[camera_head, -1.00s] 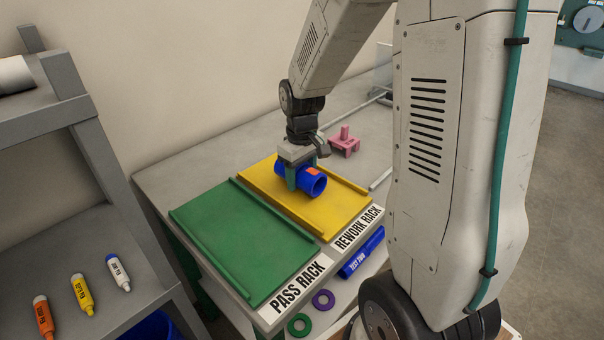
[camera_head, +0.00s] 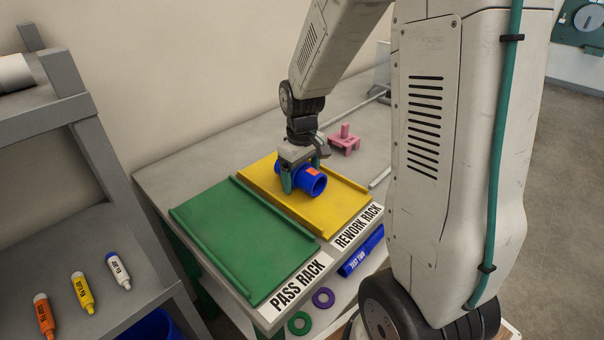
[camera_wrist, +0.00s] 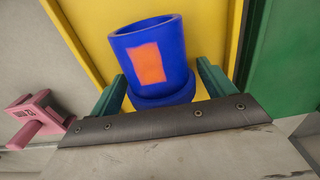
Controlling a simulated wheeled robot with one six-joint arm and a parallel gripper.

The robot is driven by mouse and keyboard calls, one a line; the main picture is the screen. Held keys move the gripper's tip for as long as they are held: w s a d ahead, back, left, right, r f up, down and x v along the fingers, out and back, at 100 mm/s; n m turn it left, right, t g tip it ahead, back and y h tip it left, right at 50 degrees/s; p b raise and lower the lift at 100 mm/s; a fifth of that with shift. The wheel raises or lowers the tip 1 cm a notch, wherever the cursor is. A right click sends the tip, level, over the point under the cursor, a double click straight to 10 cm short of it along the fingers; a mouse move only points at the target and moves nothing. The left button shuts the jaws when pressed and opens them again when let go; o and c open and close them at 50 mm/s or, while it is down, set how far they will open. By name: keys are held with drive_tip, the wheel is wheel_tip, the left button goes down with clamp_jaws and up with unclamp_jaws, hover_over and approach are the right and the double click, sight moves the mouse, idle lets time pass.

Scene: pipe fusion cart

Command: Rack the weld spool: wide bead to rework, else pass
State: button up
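The weld spool (camera_head: 311,184) is a blue pipe piece with an orange patch, lying on the yellow rework rack (camera_head: 345,205). In the wrist view the spool (camera_wrist: 150,55) shows its open end, the patch and a raised blue bead ring (camera_wrist: 165,98) near the gripper. My gripper (camera_head: 301,174) is over the spool with its green fingers spread on either side. In the wrist view my gripper (camera_wrist: 163,82) shows small gaps between fingers and spool. The green pass rack (camera_head: 245,240) is empty.
A pink fixture (camera_head: 345,143) stands behind the yellow rack. A grey shelf (camera_head: 70,235) with several paint markers stands at left.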

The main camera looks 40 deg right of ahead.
drive_tip(key=shift+r, duration=0.1)
wheel_tip(320, 180, up, 8)
drive_tip(key=shift+f, duration=0.2)
drive_tip(key=shift+m+g, duration=0.6)
drive_tip(key=shift+m, duration=0.3)
drive_tip(key=s, duration=0.2)
drive_tip(key=s+a, duration=0.1)
drive_tip(key=s, duration=0.1)
drive_tip(key=shift+s+a+r, duration=0.1)
drive_tip(key=shift+s+a, duration=0.05)
drive_tip(key=shift+a, duration=0.05)
drive_tip(key=s+a+r+t, duration=0.1)
drive_tip(key=s+a+r, duration=0.3)
drive_tip(key=s, duration=0.5)
drive_tip(key=s+a+r+t, duration=0.1)
drive_tip(key=s+a+r, duration=0.3)
drive_tip(key=s, duration=0.5)
drive_tip(key=shift+a+r+t, duration=0.25)
drive_tip(key=shift+r+t, duration=0.05)
drive_tip(key=shift+r, duration=0.25)
